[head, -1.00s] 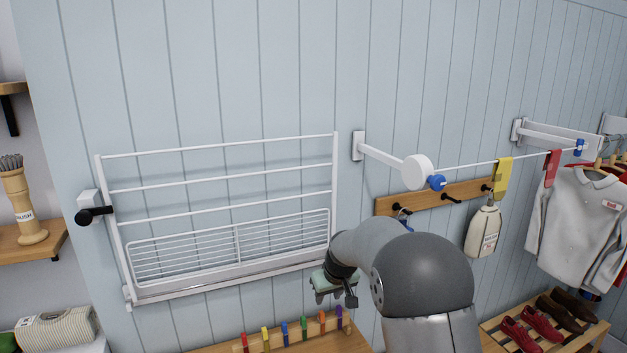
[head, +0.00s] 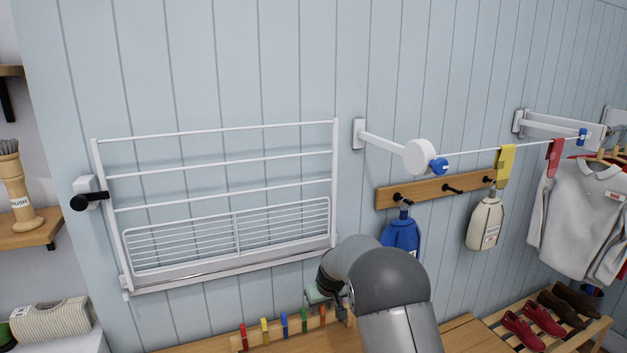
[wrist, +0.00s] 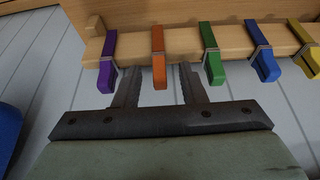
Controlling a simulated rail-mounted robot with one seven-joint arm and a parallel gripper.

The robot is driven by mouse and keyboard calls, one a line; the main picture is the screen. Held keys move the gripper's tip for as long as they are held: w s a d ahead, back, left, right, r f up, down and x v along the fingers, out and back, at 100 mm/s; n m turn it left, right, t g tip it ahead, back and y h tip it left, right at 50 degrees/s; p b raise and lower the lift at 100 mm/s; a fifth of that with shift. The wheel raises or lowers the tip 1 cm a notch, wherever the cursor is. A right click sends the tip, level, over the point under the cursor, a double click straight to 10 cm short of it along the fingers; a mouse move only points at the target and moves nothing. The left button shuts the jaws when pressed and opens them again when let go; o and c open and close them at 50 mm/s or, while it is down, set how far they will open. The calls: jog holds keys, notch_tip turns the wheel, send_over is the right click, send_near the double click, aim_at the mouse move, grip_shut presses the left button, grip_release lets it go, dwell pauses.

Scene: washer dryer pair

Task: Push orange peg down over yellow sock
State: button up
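The orange peg (wrist: 158,58) sits clipped on the edge of a light wooden rail, between a purple peg (wrist: 107,62) and a green peg (wrist: 211,55). In the wrist view my gripper (wrist: 158,78) is open, with one finger on each side of the orange peg and gaps showing beside it. In the head view the orange peg (head: 323,315) is just below my gripper (head: 328,298), whose fingers are largely hidden by my arm. The yellow sock (head: 505,166) hangs over a white line at the right, far from my gripper.
Blue (wrist: 263,50) and yellow pegs (wrist: 304,48) also sit on the rail, and a red peg (head: 243,338) at its left end. A red sock (head: 554,158) hangs beside the yellow one. A hook rail with bags (head: 487,222) and a folding rack (head: 220,225) are on the wall.

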grip_shut()
jog(key=shift+r+p, duration=1.6)
jog(key=shift+r, duration=1.85)
